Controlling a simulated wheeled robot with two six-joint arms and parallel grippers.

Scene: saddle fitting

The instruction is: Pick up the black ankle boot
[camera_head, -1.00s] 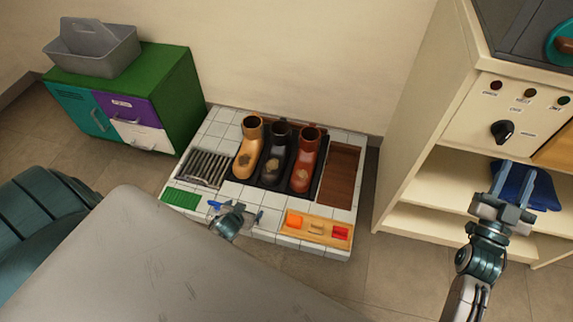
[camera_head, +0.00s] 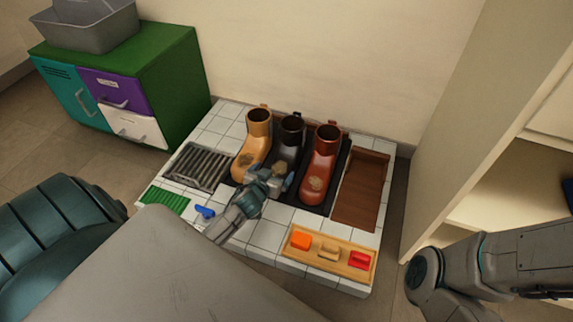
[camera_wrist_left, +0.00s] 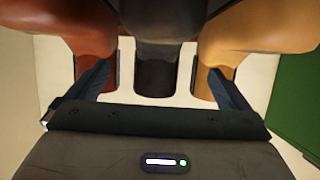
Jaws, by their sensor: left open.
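The black ankle boot (camera_head: 290,131) stands between a tan boot (camera_head: 258,130) and a red-brown boot (camera_head: 324,160) on a dark mat. My left gripper (camera_head: 277,178) is over the front of the black boot and hides its toe in the head view. In the left wrist view, my open left gripper (camera_wrist_left: 160,78) has one finger on each side of the black boot (camera_wrist_left: 156,72), near the neighbouring boots. I cannot tell whether the fingers touch any boot. My right arm shows at the lower right, but its gripper is out of view.
The white tiled platform (camera_head: 262,231) also bears a metal grate (camera_head: 198,165), a brown wooden tray (camera_head: 362,190), a green mat (camera_head: 165,201), a blue item (camera_head: 205,212) and an orange tray (camera_head: 327,255) of small brushes or blocks. Cabinets stand at both sides.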

